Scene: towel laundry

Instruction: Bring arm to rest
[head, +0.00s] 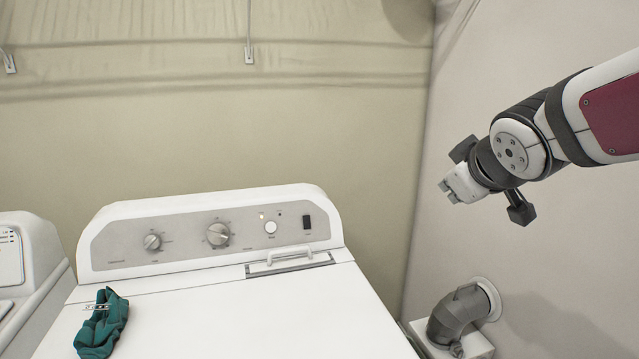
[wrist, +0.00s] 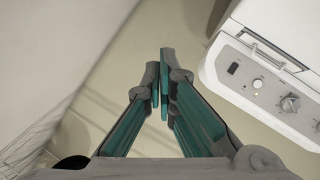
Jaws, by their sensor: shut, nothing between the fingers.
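My gripper (wrist: 159,88) shows in the wrist view with its two teal-lined fingers brought together at the tips. Nothing is between them. In the head view my arm reaches in from the right edge and is held up in the air, right of the white machine (head: 230,312) and well above its top. The fingers are hard to make out in the head view. The machine's control panel also shows at the upper right of the wrist view, apart from the fingers.
A crumpled teal cloth (head: 103,330) lies on the machine's top at the left. A second white appliance (head: 30,270) stands at the far left. A grey vent pipe (head: 455,318) meets the right wall (head: 560,260) below my arm. The air around the arm looks clear.

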